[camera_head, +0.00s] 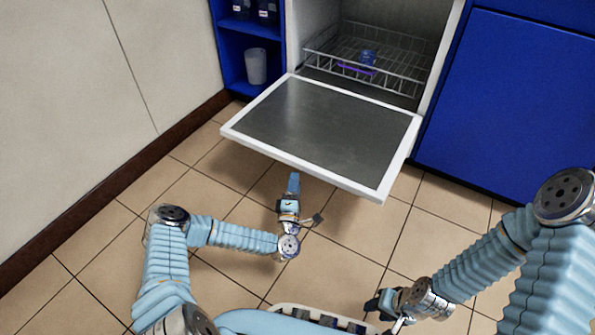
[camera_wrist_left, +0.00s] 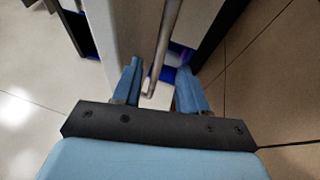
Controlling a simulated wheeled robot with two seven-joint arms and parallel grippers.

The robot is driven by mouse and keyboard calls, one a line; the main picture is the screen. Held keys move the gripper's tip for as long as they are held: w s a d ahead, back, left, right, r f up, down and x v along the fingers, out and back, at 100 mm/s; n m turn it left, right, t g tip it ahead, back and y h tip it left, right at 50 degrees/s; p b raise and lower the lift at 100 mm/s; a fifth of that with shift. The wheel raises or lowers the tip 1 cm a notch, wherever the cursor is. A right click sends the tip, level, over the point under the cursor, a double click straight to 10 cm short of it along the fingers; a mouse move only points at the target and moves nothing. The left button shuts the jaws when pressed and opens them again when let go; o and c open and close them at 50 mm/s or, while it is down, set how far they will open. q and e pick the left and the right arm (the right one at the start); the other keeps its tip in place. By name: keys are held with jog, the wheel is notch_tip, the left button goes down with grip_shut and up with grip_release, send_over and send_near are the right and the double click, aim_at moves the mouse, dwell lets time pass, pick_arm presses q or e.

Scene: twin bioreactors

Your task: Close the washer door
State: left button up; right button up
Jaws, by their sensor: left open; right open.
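The washer door (camera_head: 325,130) is folded down and lies about level in front of the open washer (camera_head: 385,35). It has a grey inner panel and a white rim. My left gripper (camera_head: 294,181) is just in front of the door's front edge, apart from or barely at it; I cannot tell its height against the door. In the left wrist view my left gripper (camera_wrist_left: 160,90) has its fingers apart, with a narrow grey edge and white surface beyond and between them; contact is unclear. My right gripper (camera_head: 374,304) is low at the bottom, away from the door, its fingertips small and dark.
A wire rack (camera_head: 400,68) inside the washer holds a small blue item (camera_head: 368,57) and a purple one. A blue shelf at left holds a white cup (camera_head: 256,66) and bottles. A blue cabinet (camera_head: 510,100) stands at right. Tiled floor in front is clear.

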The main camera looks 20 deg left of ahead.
pick_arm(q)
jog(key=x, duration=0.5)
jog(key=shift+w+b, duration=0.2)
jog(key=shift+b, duration=0.1)
grip_shut()
